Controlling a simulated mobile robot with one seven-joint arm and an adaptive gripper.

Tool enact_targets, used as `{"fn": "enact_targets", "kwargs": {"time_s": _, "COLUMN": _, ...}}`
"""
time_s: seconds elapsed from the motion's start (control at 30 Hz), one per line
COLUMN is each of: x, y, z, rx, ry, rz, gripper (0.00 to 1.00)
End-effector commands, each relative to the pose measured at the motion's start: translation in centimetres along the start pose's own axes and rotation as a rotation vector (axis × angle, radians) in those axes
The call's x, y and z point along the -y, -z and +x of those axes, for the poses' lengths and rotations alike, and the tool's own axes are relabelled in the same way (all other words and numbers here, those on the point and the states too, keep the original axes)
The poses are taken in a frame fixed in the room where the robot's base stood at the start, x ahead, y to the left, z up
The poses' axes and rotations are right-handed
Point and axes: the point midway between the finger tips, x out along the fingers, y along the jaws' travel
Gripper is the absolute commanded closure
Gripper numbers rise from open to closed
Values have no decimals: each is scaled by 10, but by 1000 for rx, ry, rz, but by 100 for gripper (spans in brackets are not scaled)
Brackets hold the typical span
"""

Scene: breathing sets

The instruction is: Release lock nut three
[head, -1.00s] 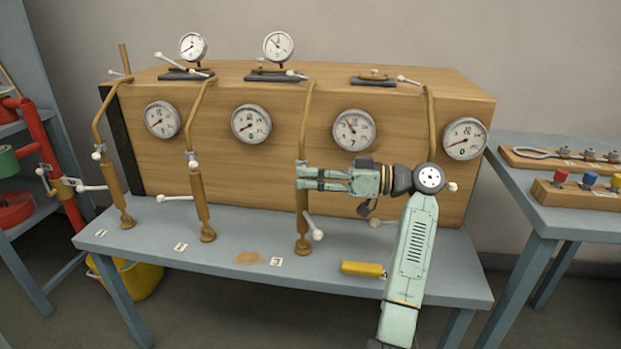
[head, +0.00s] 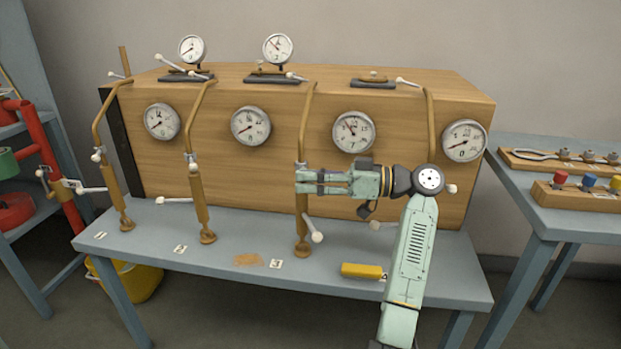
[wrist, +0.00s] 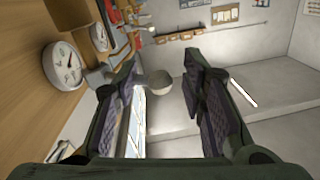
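The third brown pipe (head: 302,215) stands upright behind the number 3 label (head: 275,264) on the bench. Its small grey lock nut (head: 300,164) shows just above my gripper (head: 298,182), which lies level across the pipe from the right. In the wrist view, my gripper (wrist: 160,75) is open. A pale round knob (wrist: 158,83) shows between its two fingers, with a gap on both sides. Whether this knob belongs to the lock nut I cannot tell. My gripper hides part of the pipe below the nut.
A wooden cabinet (head: 230,180) with several dials stands close behind. Other pipes (head: 200,205) rise to the left. A white-knobbed lever (head: 313,229) sticks out below my gripper. A yellow cylinder (head: 362,270) lies on the blue-grey bench (head: 440,275).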

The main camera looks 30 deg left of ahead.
Motion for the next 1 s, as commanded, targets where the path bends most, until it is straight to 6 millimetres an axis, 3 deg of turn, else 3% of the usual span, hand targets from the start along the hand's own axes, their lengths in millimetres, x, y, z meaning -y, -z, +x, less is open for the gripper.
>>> {"fn": "enact_targets", "kwargs": {"time_s": 0.17, "x": 1, "y": 8, "z": 0, "rx": 0, "ry": 0, "rz": -2, "gripper": 62}}
{"fn": "enact_targets", "kwargs": {"time_s": 0.63, "x": 17, "y": 87, "z": 0, "rx": 1, "ry": 0, "rz": -3, "gripper": 62}}
{"fn": "enact_targets", "kwargs": {"time_s": 1.0, "x": 19, "y": 98, "z": 0, "rx": 0, "ry": 0, "rz": 1, "gripper": 62}}
